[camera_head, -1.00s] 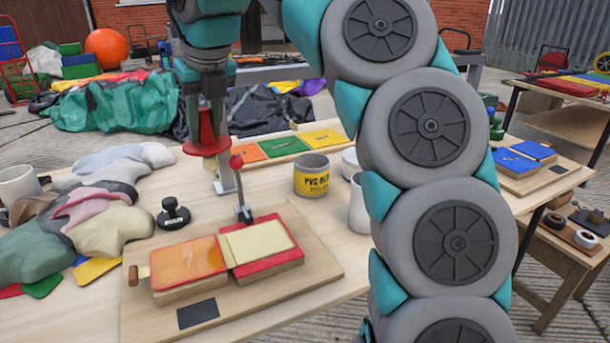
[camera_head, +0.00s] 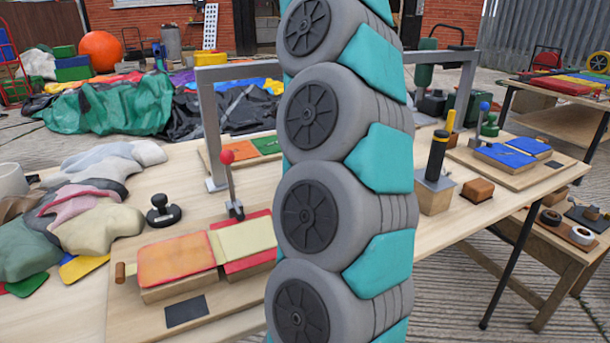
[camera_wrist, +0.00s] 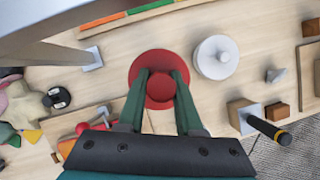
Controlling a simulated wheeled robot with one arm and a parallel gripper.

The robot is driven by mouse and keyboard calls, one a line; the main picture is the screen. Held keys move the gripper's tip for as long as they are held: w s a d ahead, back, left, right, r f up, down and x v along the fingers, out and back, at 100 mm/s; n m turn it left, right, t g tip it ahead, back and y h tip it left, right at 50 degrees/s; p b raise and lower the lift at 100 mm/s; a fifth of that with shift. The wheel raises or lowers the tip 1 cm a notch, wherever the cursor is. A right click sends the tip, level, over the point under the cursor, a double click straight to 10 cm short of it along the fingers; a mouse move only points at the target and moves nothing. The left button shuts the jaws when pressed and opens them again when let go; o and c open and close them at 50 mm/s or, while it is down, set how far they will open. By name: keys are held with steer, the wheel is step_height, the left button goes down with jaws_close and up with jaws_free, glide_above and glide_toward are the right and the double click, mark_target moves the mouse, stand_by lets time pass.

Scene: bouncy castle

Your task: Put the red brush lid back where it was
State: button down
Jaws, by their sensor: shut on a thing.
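The red brush lid (camera_wrist: 160,92) is a round red disc with a raised middle, seen from above in the wrist view. My gripper (camera_wrist: 160,75) is shut on its middle, with one green finger on each side. Whatever is directly under the lid is hidden, so I cannot tell its height or whether it touches anything. In the head view my arm hides the gripper, the lid and the yellow glue pot seen there earlier. A white round container with a knob (camera_wrist: 216,57) stands right of the lid in the wrist view.
A grey metal frame (camera_head: 212,130) spans the table. A wooden block with a black-and-yellow handle (camera_head: 437,165) and a brown block (camera_head: 477,190) stand to the right. A red-knobbed lever (camera_head: 228,165) and black stamp (camera_head: 162,212) stand left. Some table is clear between them.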

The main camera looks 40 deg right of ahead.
steer(key=shift+s+d+f, duration=0.15)
steer(key=shift+d, duration=0.4)
steer(key=shift+f, duration=0.35)
steer(key=shift+f+b, duration=0.7)
steer(key=shift+f, duration=3.75)
steer(key=c, duration=0.6)
jaws_free()
steer(key=shift+f, duration=0.15)
steer(key=shift+a+r, duration=0.1)
steer(key=shift+r, duration=0.35)
steer(key=p+v, duration=0.1)
steer(key=v, duration=1)
steer(key=shift+s+a+r, duration=0.15)
steer(key=shift+a, duration=0.05)
